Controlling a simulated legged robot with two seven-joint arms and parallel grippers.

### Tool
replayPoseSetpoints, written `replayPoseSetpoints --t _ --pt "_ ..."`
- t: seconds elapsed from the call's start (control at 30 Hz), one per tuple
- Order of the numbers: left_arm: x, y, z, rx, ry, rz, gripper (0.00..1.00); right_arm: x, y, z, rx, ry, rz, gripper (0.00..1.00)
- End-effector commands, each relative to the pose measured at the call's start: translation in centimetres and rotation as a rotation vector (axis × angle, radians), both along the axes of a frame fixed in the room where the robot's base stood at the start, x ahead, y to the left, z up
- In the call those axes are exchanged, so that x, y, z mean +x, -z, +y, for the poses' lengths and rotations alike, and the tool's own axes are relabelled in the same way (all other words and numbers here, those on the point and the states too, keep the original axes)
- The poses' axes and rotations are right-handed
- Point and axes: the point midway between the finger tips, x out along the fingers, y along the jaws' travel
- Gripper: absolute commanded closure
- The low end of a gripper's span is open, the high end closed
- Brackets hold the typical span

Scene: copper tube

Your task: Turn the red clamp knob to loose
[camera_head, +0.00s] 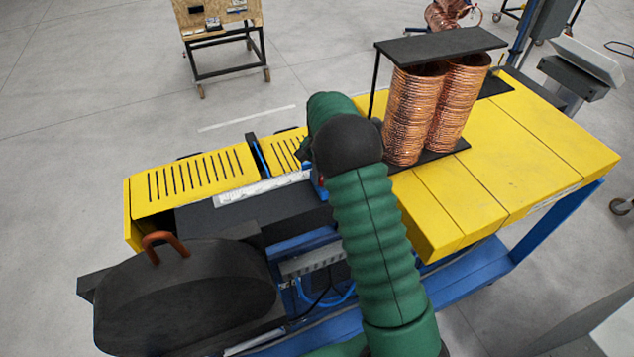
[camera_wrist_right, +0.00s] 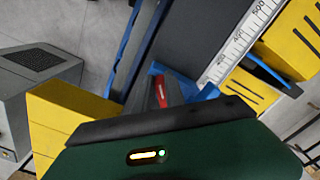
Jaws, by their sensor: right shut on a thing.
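The red clamp knob (camera_wrist_right: 160,93) shows in the right wrist view as a short red bar between blue clamp parts (camera_wrist_right: 182,88), just beyond the black edge of my right gripper (camera_wrist_right: 165,112). In the head view only a speck of red (camera_head: 322,181) shows beside the blue clamp. There my green right arm comes in from the bottom, and its black wrist covers most of the clamp. My right gripper (camera_head: 318,178) is shut on the knob; its fingertips are mostly hidden. The knob's turn angle cannot be told. My left gripper is not in view.
The clamp sits beside a white ruler strip (camera_head: 262,187) on the yellow and blue machine (camera_head: 520,165). Copper coils (camera_head: 412,115) stand on a black rack right of my wrist. A dark housing with an orange handle (camera_head: 168,238) is at front left. A wooden cart (camera_head: 222,15) stands behind.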

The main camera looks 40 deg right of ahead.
Motion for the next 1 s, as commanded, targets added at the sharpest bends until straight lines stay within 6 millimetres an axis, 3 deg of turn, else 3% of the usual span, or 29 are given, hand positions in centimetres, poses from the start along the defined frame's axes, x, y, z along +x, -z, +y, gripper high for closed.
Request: replayPoseSetpoints --t 0.6,1.0 --pt "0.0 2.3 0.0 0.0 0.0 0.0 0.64 -0.1 -0.3 -0.3 -0.008 -0.574 -0.012 1.0" --pt "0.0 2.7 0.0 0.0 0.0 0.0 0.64 -0.2 -0.4 -0.5 -0.008 -0.82 -0.013 1.0"
